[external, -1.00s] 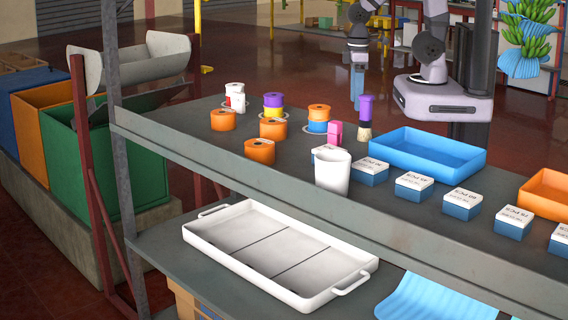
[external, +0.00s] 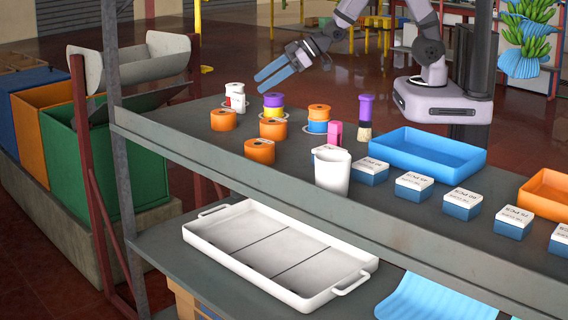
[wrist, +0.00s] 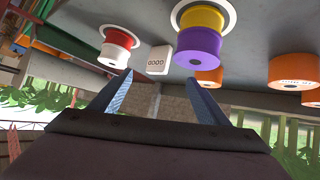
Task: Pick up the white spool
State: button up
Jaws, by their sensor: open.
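The white spool (external: 234,87) sits on top of a red spool (external: 229,100) at the far left of the shelf. In the wrist view, which is turned over, the white spool (wrist: 114,57) hangs below the red spool (wrist: 118,38), left of centre, beyond the left finger. My gripper (external: 259,85) has its blue fingers spread with nothing between them. It is above the shelf's back edge, right of the white spool and apart from it. In the wrist view the fingers (wrist: 158,77) also stand apart and empty.
A white box (wrist: 158,60) stands beside the white spool. A purple spool on a yellow one (external: 273,100) stands close to the right. Several orange spools (external: 259,151) stand nearby. A white cup (external: 332,172) and a blue tray (external: 427,152) are farther right.

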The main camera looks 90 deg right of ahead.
aim_at(242, 85)
jog(key=d+m, duration=0.1)
jog(key=d, duration=0.1)
jog(key=w+d+f+m+t+h+b, duration=0.1)
jog(key=d, duration=0.2)
jog(key=d+m+t, duration=0.1)
jog(key=d, duration=0.1)
jog(key=shift+w+d+f+b, duration=0.25)
jog(key=shift+w+d+b, duration=0.05)
jog(key=shift+d+r+h, duration=0.1)
jog(key=shift+d+h, duration=0.3)
jog(key=shift+d, duration=0.05)
jog(key=shift+p+x, duration=0.35)
jog(key=shift+x, duration=0.75)
jog(key=shift+w, duration=0.15)
jog(key=shift+p+x, duration=1.1)
jog(key=shift+x, duration=1.4)
jog(key=shift+r, duration=0.1)
jog(key=shift+t, duration=0.3)
jog(key=c, duration=1.1)
